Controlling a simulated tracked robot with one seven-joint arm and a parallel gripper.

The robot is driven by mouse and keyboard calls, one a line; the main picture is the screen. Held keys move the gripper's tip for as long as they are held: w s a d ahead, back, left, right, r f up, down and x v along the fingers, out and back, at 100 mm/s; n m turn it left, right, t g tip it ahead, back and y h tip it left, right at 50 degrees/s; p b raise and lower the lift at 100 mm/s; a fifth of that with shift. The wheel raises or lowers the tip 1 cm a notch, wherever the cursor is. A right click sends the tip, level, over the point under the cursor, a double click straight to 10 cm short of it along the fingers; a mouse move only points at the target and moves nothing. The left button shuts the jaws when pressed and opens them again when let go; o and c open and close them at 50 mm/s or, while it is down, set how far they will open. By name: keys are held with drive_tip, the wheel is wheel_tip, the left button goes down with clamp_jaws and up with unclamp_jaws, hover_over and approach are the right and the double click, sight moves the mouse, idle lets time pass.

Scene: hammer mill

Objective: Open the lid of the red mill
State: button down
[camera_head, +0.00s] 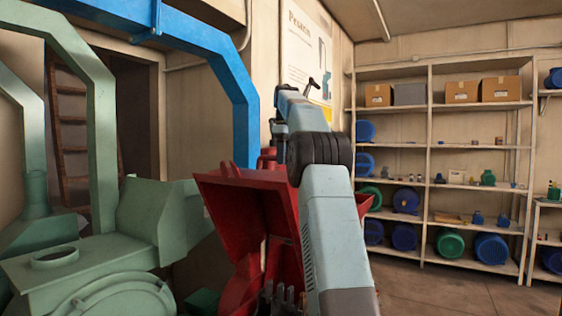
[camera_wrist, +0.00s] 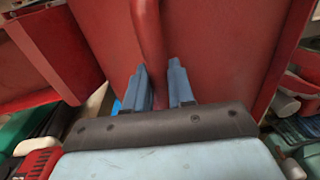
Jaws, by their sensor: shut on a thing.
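The red mill (camera_head: 240,285) stands in the middle of the head view, partly hidden behind my arm. Its red lid (camera_head: 228,207) is tilted up, and the dark inside of the mill with metal parts shows below it. In the wrist view, the blue-grey fingers of my gripper (camera_wrist: 161,82) are on either side of a red bar handle (camera_wrist: 150,38) and shut on it. The handle runs along the red lid panel (camera_wrist: 215,40). In the head view my gripper cannot be made out behind my arm.
A green machine (camera_head: 110,255) with ducts stands close on the left. A blue duct (camera_head: 228,75) passes overhead behind the mill. Shelves (camera_head: 431,150) with boxes and motors line the back right. Bare floor (camera_head: 480,290) shows at the lower right.

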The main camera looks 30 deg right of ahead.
drive_tip(key=shift+w+d+f, duration=0.2)
drive_tip(key=shift+d+f, duration=0.1)
drive_tip(key=shift+d, duration=0.3)
drive_tip(key=c, duration=1)
unclamp_jaws()
drive_tip(key=shift+w, duration=0.15)
drive_tip(key=shift+o, duration=0.2)
drive_tip(key=shift+a, duration=0.1)
drive_tip(key=shift+a+r, duration=0.1)
drive_tip(key=shift+c, duration=0.4)
